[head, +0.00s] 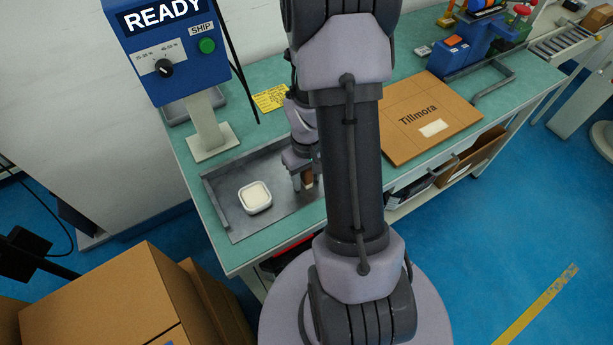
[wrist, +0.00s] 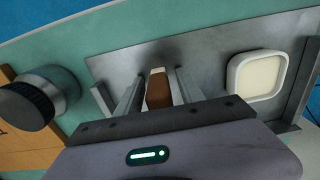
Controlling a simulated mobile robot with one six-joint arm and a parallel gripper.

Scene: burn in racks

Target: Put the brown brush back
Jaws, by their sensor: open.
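The brown brush (head: 308,178), a small brown block with a pale end, is at the grey metal tray (head: 290,208), partly hidden by my gripper (head: 301,184) and arm. In the wrist view the brush (wrist: 158,92) lies between the two fingers of my gripper (wrist: 156,90). The fingers are open, with a visible gap on each side of the brush. Its near end is hidden by the gripper body. I cannot tell whether the brush rests on the tray.
A white square dish (head: 255,197) sits on the tray, left of my gripper. A blue READY box (head: 170,50) stands on a post behind the tray. A flat Tillmora carton (head: 432,117) lies on the green bench (head: 229,254) to the right. Cardboard boxes (head: 105,300) stand at front left.

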